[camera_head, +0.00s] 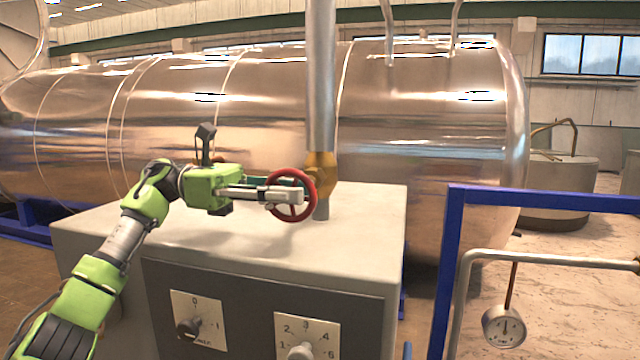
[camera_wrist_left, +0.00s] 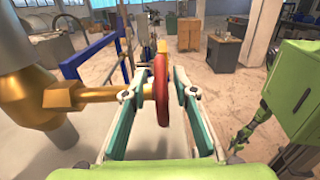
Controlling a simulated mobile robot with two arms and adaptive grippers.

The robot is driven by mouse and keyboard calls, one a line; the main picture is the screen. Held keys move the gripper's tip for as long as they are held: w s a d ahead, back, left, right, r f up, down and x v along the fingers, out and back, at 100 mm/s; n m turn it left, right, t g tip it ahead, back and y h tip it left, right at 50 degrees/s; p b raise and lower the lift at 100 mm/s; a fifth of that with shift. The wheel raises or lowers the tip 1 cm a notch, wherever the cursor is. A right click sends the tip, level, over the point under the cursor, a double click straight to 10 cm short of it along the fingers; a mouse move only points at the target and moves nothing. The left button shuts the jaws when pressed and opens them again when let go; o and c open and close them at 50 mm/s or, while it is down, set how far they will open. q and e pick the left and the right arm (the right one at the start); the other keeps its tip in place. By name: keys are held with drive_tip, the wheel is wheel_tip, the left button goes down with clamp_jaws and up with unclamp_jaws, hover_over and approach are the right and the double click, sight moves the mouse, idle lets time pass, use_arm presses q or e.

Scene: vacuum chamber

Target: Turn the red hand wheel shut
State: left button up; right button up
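The red hand wheel (camera_head: 291,195) sits on a brass valve (camera_head: 322,172) on the vertical metal pipe. My left gripper (camera_head: 283,194) reaches it from the left, above the grey cabinet. In the left wrist view the wheel (camera_wrist_left: 161,90) appears nearly edge-on between the two fingers (camera_wrist_left: 158,94). A gap shows on each side of the rim, so the fingers are open around it. The brass stem (camera_wrist_left: 85,96) runs from the wheel to the valve body on the left. My right arm hangs at the right of the wrist view; its gripper (camera_wrist_left: 240,138) is too small to read.
The grey cabinet (camera_head: 245,245) with dials stands below the wheel. A large shiny tank (camera_head: 420,130) fills the background. A blue frame (camera_head: 452,260), a bent pipe rail and a gauge (camera_head: 504,327) stand at the right.

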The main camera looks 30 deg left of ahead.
sight(316, 192)
use_arm(q)
drive_tip(key=p+x, duration=0.1)
drive_tip(key=x, duration=0.3)
drive_tip(key=shift+s+r, duration=0.1)
drive_tip(key=shift+r, duration=0.05)
drive_tip(key=shift+d, duration=0.35)
clamp_jaws()
use_arm(e)
drive_tip(key=shift+s+d+r, duration=0.1)
drive_tip(key=shift+s+r, duration=0.1)
drive_tip(key=shift+r, duration=0.35)
drive_tip(key=shift+s+d+r, duration=0.1)
drive_tip(key=shift+s+r, duration=0.05)
drive_tip(key=shift+r, duration=0.35)
